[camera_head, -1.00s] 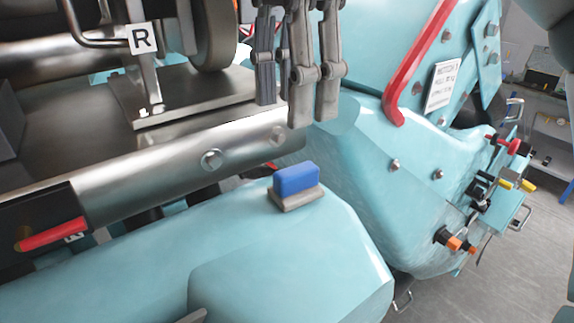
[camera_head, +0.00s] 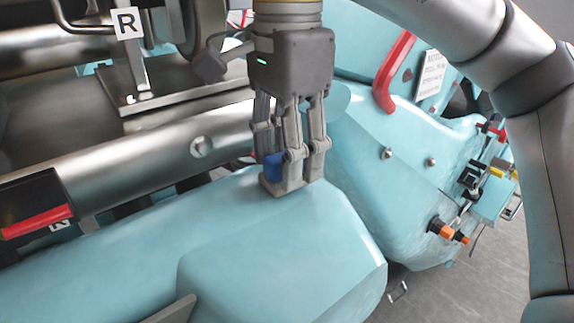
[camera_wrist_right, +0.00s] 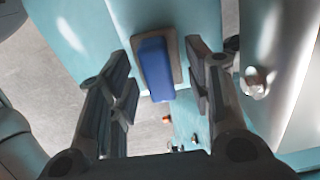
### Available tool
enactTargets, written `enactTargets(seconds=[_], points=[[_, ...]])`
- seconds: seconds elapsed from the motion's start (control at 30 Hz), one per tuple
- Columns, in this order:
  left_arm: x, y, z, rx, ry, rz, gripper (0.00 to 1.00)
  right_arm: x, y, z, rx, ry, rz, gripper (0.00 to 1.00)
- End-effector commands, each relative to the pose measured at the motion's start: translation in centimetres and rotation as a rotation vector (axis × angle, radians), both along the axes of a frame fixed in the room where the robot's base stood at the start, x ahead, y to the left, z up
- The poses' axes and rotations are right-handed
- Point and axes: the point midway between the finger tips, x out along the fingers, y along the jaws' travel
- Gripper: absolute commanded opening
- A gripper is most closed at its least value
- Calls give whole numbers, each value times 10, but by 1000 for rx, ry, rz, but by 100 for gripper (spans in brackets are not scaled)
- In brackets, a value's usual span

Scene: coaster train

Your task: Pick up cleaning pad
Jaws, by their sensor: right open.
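The cleaning pad (camera_head: 273,167) is a blue block on a grey-brown base, resting on the light-blue coaster body. My right gripper (camera_head: 287,168) is lowered over it from above, and its fingers hide part of the pad in the head view. In the right wrist view the pad (camera_wrist_right: 156,68) lies between the open fingers of the right gripper (camera_wrist_right: 157,52). A gap shows on both sides of it. My left gripper is not seen.
A metal beam (camera_head: 130,147) runs behind the pad on the left. A red bar (camera_head: 393,75) stands on the blue body at the right. Orange knobs (camera_head: 447,229) stick out at the lower right. A red handle (camera_head: 45,214) is at the left.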

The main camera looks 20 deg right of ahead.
Motion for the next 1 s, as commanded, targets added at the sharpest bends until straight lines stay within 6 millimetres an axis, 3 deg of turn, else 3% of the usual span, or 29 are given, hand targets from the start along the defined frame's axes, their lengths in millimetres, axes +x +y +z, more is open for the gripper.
enactTargets(seconds=[0.27,0.63,1.0], points=[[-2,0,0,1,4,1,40,0,0,-4,1,-1,0,46],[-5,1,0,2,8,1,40,0,0,-4,1,-1,0,1],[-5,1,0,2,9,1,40,0,0,0,0,-1,0,0]])
